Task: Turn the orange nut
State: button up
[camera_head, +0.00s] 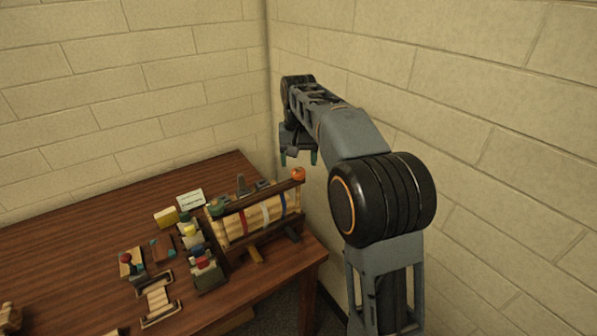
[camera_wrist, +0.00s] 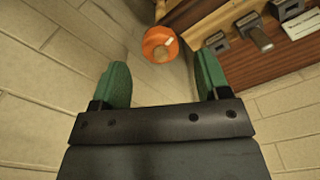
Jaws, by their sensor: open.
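The orange nut (camera_head: 298,174) sits at the upper right end of the wooden frame (camera_head: 262,236), close to the wall corner. In the wrist view the orange nut (camera_wrist: 160,44) shows as a round orange piece with a small pale mark, beyond the fingertips and between their lines. My gripper (camera_head: 299,158) is above the nut in the head view, apart from it. In the wrist view my gripper (camera_wrist: 162,72) has two green fingers spread wide with nothing between them.
The frame stands on a brown wooden table (camera_head: 70,255) near its right edge. Several small coloured-top containers (camera_head: 203,262) stand left of it, with a yellow block (camera_head: 166,217) and a white card (camera_head: 190,199) behind. Block walls (camera_head: 440,80) rise close behind and right.

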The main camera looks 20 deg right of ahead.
aim_at(298, 169)
jog(key=shift+f, duration=1.9)
jog(key=shift+c, duration=0.4)
jog(key=c, duration=0.8)
jog(key=shift+c, duration=0.2)
jog(key=shift+m, duration=0.3)
jog(key=shift+r+m+p, duration=0.1)
jog(key=shift+m+p, duration=0.7)
jog(key=shift+m, duration=0.4)
jog(key=shift+m+p, duration=0.6)
jog(key=shift+m, duration=1.2)
